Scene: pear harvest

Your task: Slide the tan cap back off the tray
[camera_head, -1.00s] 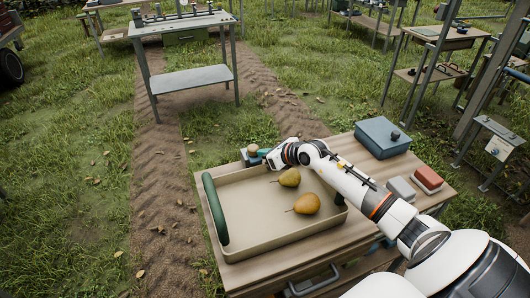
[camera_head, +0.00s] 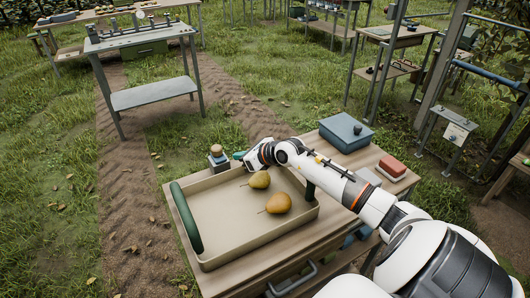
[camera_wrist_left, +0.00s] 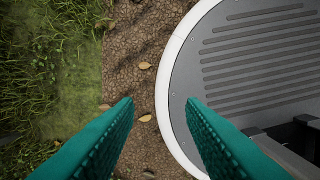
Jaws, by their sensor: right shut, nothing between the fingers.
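The tan cap (camera_head: 216,149) sits on top of a small grey-blue block (camera_head: 218,163) at the far edge of the beige tray (camera_head: 225,228). I cannot tell if the block stands on the tray's rim or just behind it. My right gripper (camera_head: 239,156) is at the far wall of the tray, just right of the block, shut with nothing in it. A slight gap seems to lie between its teal fingertips and the block. In the left wrist view, my left gripper (camera_wrist_left: 160,108) is open and empty, with its teal fingers wide apart over the ground.
Two pears, one (camera_head: 259,180) behind the other (camera_head: 278,203), lie in the tray under my right arm. The tray's green left handle (camera_head: 187,216) is clear. A blue box (camera_head: 346,133) and a red-topped block (camera_head: 391,167) stand right on the wooden table (camera_head: 262,272).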

